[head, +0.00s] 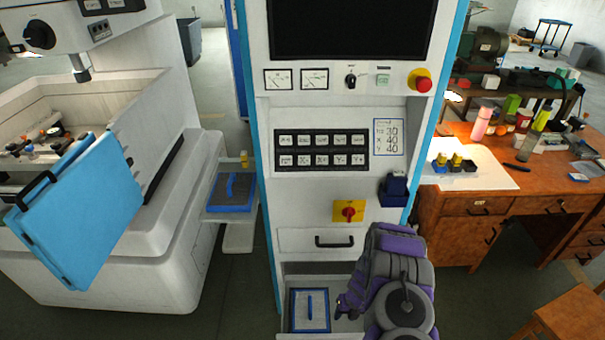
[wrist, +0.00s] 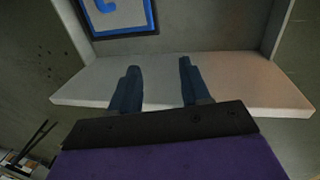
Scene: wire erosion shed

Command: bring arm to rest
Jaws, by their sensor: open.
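My arm (head: 398,275) is grey and purple and is bent low in front of the control cabinet (head: 265,215). My gripper (head: 345,305) is at its lower left, by the cabinet's bottom recess, and is small in the head view. In the wrist view my gripper (wrist: 158,85) shows two dark blue fingers spread apart with nothing between them. They point over a pale shelf (wrist: 225,80) of the cabinet. A blue-framed panel with a blue handle (wrist: 122,12) lies beyond the fingertips and also shows in the head view (head: 310,310).
A white machine with a light blue door (head: 80,215) stands at the left. A side shelf with a blue-framed panel (head: 230,190) is beside the cabinet. A wooden desk (head: 450,205) with bottles and tools is at the right. A stool (head: 570,320) is at the lower right.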

